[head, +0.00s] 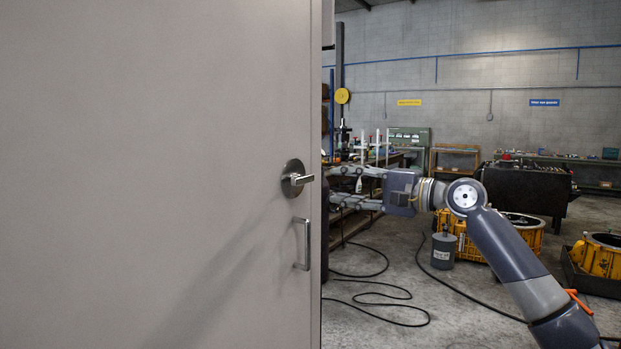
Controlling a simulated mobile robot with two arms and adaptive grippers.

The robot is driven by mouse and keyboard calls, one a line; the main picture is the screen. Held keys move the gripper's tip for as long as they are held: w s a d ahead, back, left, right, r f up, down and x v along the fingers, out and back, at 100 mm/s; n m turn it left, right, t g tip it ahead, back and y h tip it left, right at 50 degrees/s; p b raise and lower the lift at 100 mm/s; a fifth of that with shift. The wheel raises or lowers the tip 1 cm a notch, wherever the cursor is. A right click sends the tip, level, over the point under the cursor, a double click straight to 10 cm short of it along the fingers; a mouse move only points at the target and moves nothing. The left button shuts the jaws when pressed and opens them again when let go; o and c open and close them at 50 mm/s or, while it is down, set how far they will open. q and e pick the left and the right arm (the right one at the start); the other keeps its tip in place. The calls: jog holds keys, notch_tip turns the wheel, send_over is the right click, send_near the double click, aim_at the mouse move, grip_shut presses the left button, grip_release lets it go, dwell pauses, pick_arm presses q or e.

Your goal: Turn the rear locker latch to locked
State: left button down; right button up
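The locker door (150,170) is a large flat grey panel filling the left half of the head view. Its latch (297,179) is a round metal rose with a short lever that lies about horizontal, pointing right. A metal pull handle (303,244) sits just below it. My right gripper (334,187) is to the right of the latch, past the door's edge, with its fingers pointing left. The fingers are spread apart, one above the other, with nothing visible between them. The fingertips end close to the door's edge and may be partly hidden by it. My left gripper is not seen.
The door's right edge (316,300) stands close to my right fingers. Behind are yellow housings (598,257), a grey canister (443,250), a dark bench (525,188) and shelves. Black hoses (385,296) lie on the concrete floor, which is otherwise open at lower centre.

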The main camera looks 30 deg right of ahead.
aim_at(306, 181)
jog(key=p+x, duration=0.4)
jog(key=x, duration=0.4)
jog(key=shift+w+a+r, duration=0.1)
jog(key=shift+w+r, duration=0.05)
jog(key=shift+w, duration=0.2)
jog(key=shift+w+a+p, duration=0.2)
jog(key=shift+w+p, duration=0.1)
jog(key=shift+w, duration=0.2)
jog(key=shift+f, duration=0.2)
grip_shut()
